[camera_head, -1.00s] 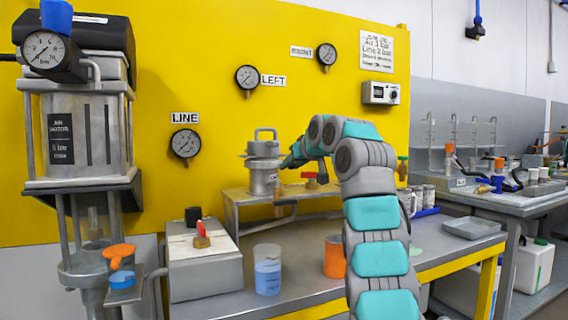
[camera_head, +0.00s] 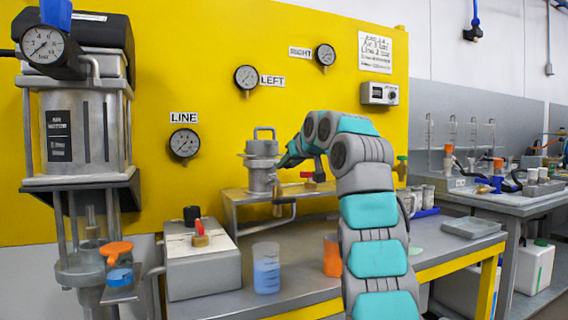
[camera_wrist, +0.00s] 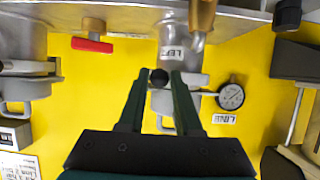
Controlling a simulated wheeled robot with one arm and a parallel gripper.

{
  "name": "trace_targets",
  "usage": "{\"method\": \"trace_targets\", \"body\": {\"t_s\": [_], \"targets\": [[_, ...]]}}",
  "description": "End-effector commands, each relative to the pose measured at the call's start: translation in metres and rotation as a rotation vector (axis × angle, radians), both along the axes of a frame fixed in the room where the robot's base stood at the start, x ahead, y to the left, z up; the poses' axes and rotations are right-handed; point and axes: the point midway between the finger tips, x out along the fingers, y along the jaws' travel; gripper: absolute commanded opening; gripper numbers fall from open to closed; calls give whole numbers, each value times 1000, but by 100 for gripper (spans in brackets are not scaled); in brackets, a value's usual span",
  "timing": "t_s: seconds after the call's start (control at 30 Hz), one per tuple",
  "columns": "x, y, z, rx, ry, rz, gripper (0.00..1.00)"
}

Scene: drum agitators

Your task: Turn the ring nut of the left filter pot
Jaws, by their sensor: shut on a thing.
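The left filter pot (camera_head: 262,170) is a grey metal pot with a loop handle on top, standing on the raised shelf before the yellow panel. My gripper (camera_head: 284,163) reaches the pot from the right. In the wrist view my gripper (camera_wrist: 160,76) has its two dark green fingers on either side of the knob. The finger contact is partly hidden.
A second pot (camera_wrist: 25,85) stands beside it, hidden behind my arm in the head view. Red-handled valves (camera_wrist: 92,44) sit along the shelf (camera_head: 232,196). A blue-filled beaker (camera_head: 266,270) and an orange beaker (camera_head: 332,258) stand on the bench below. LINE gauge (camera_head: 184,143) hangs left.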

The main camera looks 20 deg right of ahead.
Motion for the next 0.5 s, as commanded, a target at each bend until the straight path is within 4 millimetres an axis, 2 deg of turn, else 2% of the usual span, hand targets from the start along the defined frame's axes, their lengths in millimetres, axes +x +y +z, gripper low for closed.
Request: {"method": "trace_targets", "body": {"t_s": [0.23,0.5], "targets": [[-4,22,-4,0,4,9,15],[-6,24,-1,0,2,7,15]]}}
